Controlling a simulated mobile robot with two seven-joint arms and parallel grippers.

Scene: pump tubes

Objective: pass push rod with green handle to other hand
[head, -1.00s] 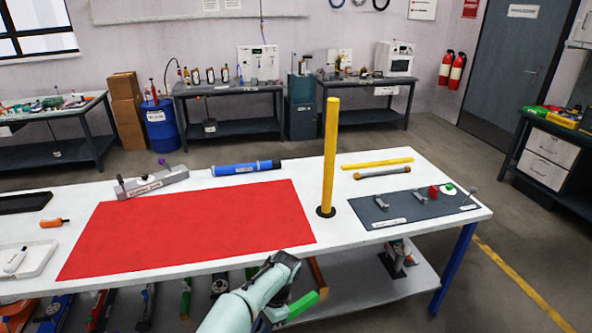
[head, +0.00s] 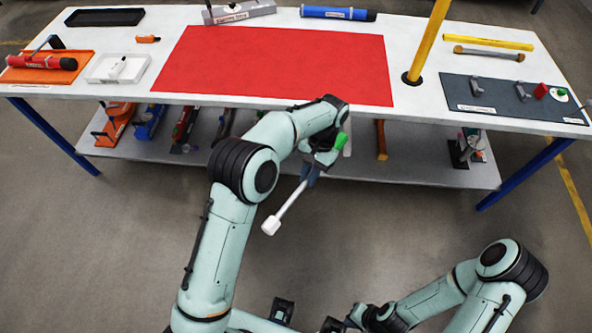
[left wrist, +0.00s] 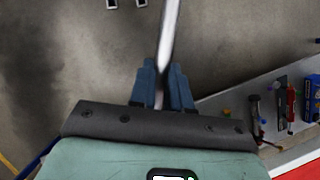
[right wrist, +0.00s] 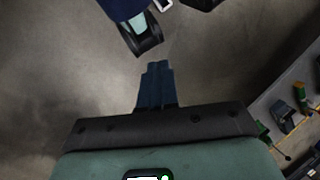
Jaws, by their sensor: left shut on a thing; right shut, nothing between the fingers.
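The push rod has a green handle (head: 341,142) and a white shaft (head: 290,206) ending in a white block. My left gripper (head: 309,177) is shut on the rod, below the green handle, in front of the table. The rod slants down and left in the head view, clear of the table. In the left wrist view, the pale shaft (left wrist: 168,35) runs between the blue fingers (left wrist: 163,72). My right gripper is shut and empty in the right wrist view (right wrist: 156,68). In the head view the right arm is low at the bottom right, its fingers hard to make out.
The white table (head: 420,118) carries a red mat (head: 275,65), a yellow post (head: 428,42) and a dark panel (head: 510,102). An orange tray (head: 22,74) and a white tray (head: 98,78) lie at left. A lower shelf (head: 245,158) holds several tools. Open floor lies in front.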

